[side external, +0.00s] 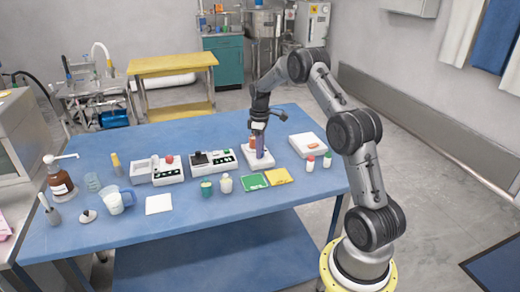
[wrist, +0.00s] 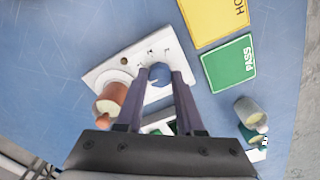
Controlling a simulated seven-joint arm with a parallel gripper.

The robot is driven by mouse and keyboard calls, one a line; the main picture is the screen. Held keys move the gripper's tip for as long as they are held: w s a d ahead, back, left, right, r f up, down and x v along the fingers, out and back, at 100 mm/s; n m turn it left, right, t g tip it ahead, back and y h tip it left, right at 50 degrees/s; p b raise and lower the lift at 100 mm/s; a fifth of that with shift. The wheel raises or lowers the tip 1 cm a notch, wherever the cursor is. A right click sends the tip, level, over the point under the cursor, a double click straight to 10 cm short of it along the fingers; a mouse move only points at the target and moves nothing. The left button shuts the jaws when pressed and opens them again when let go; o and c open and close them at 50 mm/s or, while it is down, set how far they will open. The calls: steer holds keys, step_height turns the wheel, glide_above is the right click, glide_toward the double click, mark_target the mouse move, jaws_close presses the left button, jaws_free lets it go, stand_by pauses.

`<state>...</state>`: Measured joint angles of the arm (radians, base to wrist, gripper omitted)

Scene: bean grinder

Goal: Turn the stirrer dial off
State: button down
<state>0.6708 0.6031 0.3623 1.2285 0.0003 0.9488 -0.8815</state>
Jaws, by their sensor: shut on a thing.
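The stirrer is a white box (side external: 248,163) on the blue table; in the wrist view its white top (wrist: 112,68) shows small dark marks. Its blue dial (wrist: 160,72) sits near one edge of that top. My gripper (wrist: 159,76) is shut on the dial, one dark finger on each side. In the side view my gripper (side external: 260,152) reaches down onto the stirrer, and the dial cannot be made out there. An orange-brown bottle (wrist: 110,98) stands on the stirrer's round plate, beside my fingers. The dial's exact setting cannot be read.
A green PASS card (wrist: 228,62) and a yellow card (wrist: 213,18) lie beside the stirrer. A pale jar (wrist: 250,112) is near my right finger.

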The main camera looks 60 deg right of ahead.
steer(key=shift+r, duration=0.15)
steer(key=c, duration=0.5)
jaws_free()
step_height(320, 180, up, 14)
steer(key=shift+f, duration=0.15)
